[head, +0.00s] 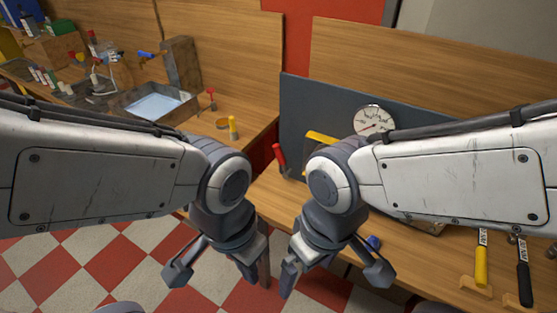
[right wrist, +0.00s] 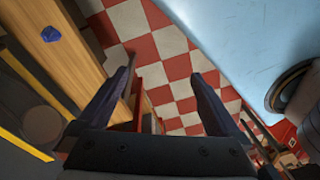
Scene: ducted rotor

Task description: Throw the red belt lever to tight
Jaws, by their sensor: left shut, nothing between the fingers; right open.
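The red belt lever appears to be the red handle (head: 279,154) standing tilted at the left end of the dark grey panel (head: 310,103) in the head view. Its lower part and any tight marking cannot be made out. My left gripper (head: 264,270) is shut and empty, hanging low over the floor in front of the bench. My right gripper (head: 290,272) is open and empty beside it, also low and apart from the lever. In the right wrist view its two spread fingers (right wrist: 160,76) have only floor and bench edge between and behind them.
A blue knob (head: 373,242) lies on the bench. Yellow-handled (head: 482,262) and black-handled (head: 524,275) tools are at right. A metal tray (head: 152,106) stands left.

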